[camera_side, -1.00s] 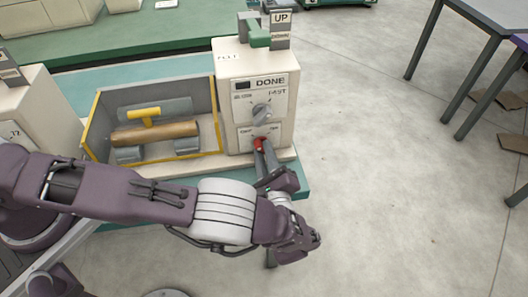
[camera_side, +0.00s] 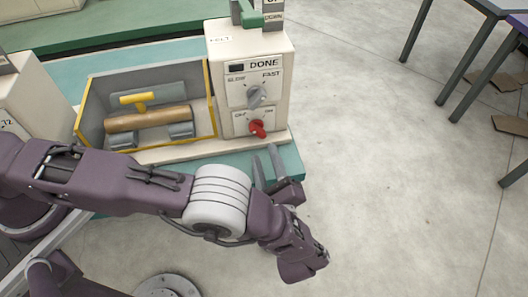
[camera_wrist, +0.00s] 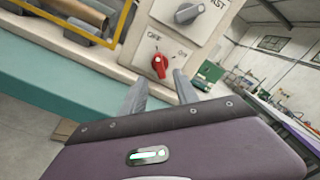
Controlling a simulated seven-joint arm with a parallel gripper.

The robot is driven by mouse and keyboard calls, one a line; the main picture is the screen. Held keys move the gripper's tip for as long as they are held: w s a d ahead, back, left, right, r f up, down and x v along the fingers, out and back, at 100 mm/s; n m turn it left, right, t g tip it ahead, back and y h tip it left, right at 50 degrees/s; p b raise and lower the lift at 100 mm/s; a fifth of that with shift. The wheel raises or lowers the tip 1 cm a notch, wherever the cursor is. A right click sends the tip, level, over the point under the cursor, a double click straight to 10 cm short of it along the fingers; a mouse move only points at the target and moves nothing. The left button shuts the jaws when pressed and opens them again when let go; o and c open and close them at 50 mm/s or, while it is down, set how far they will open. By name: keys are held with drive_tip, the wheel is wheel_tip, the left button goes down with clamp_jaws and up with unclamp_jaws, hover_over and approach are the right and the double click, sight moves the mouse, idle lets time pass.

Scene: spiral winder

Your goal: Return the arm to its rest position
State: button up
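My gripper (camera_side: 265,168) is in front of the machine's control box, below and apart from the red knob (camera_side: 257,128). Its two fingers are spread with nothing between them. In the wrist view the gripper (camera_wrist: 158,92) also shows open and empty, with the red knob (camera_wrist: 159,66) just beyond the fingertips. The knob sits between OFF and ON labels; its exact setting is hard to read. My arm stretches across the lower part of the side view.
The cream control box (camera_side: 280,65) carries a grey speed dial (camera_side: 256,96) and a DONE label. Left of it is a yellow-edged bay (camera_side: 212,100) holding a brown roll (camera_side: 150,119) with a yellow handle (camera_side: 140,100). Open concrete floor (camera_side: 390,190) lies right; a table (camera_side: 487,15) stands beyond.

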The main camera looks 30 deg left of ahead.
drive_tip(key=s+a+r+n+g+h, duration=0.3)
drive_tip(key=a+r+n+g, duration=0.25)
drive_tip(key=a+r, duration=0.4)
drive_tip(key=s+a+r+n+g+h, duration=0.3)
drive_tip(key=a+r+n+g, duration=0.3)
drive_tip(key=r, duration=0.7)
drive_tip(key=s+a+r+n+t+h, duration=0.1)
drive_tip(key=s+r+n+t+h, duration=0.1)
drive_tip(key=s, duration=0.5)
drive_tip(key=s+a+r+n+t+h, duration=0.2)
drive_tip(key=s+r+n+h, duration=0.2)
drive_tip(key=s, duration=0.4)
drive_tip(key=shift+a+r+n+h, duration=0.15)
drive_tip(key=shift+a+n+h, duration=0.2)
drive_tip(key=shift+n, duration=0.3)
drive_tip(key=shift+r, duration=0.1)
